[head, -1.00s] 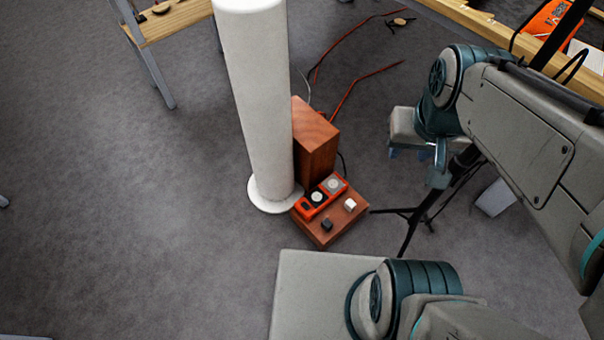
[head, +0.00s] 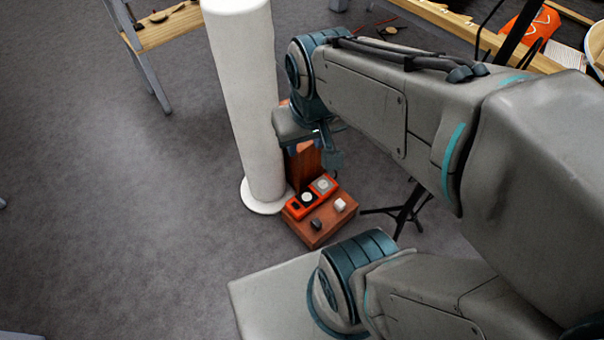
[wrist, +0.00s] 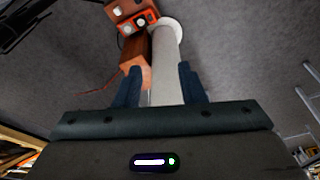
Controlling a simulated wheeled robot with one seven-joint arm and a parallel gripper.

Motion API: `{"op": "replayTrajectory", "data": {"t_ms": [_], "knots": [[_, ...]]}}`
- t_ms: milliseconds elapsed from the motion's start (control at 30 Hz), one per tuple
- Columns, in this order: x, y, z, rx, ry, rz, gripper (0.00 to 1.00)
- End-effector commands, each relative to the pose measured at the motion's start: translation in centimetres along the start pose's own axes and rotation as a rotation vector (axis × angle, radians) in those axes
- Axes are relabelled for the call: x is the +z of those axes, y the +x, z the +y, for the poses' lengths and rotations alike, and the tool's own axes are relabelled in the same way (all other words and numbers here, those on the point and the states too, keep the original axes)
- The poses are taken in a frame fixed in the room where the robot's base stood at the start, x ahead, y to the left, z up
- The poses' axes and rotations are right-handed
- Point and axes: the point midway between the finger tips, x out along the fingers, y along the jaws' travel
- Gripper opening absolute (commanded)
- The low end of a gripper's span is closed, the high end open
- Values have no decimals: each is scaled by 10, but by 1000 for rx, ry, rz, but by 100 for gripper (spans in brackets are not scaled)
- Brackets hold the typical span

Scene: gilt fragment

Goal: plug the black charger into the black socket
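The black charger (head: 316,224) is a small dark block standing on the near part of a low wooden block (head: 333,221). Behind it lies an orange socket strip (head: 315,195) with two round pale faces. The left face sits in a black surround, which looks like the black socket (head: 307,197); the other socket (head: 322,184) is grey. My gripper (wrist: 159,84) is open and empty, its two dark fingers well apart in the wrist view. In the head view it hangs above and behind the strip, clear of the charger. The strip (wrist: 138,21) shows at the wrist view's top.
A white charger (head: 340,204) stands right of the black one. A tall white column (head: 246,100) rises just left of the block. A wooden box (head: 303,165) behind the strip is partly hidden by my arm. A black tripod stand (head: 405,213) is at the right. Floor at left is open.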

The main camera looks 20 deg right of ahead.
Motion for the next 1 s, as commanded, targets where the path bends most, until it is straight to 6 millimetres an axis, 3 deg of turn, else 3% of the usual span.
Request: {"op": "replayTrajectory", "data": {"t_ms": [33, 100, 167, 267, 367, 500, 667, 800, 1000], "knots": [[0, 0, 0, 0, 0, 0, 45], [-1, 3, -1, -4, 6, 0, 58], [-4, 9, -3, -18, 25, 2, 58], [-16, 32, -13, -64, 89, 4, 58], [-38, 66, -24, -135, 205, 13, 58], [-79, 125, -35, -241, 435, 35, 58], [-123, 198, -30, -327, 728, 62, 58], [-154, 270, -12, -365, 1008, 84, 58], [-175, 385, 33, -350, 1439, 103, 58]]}}
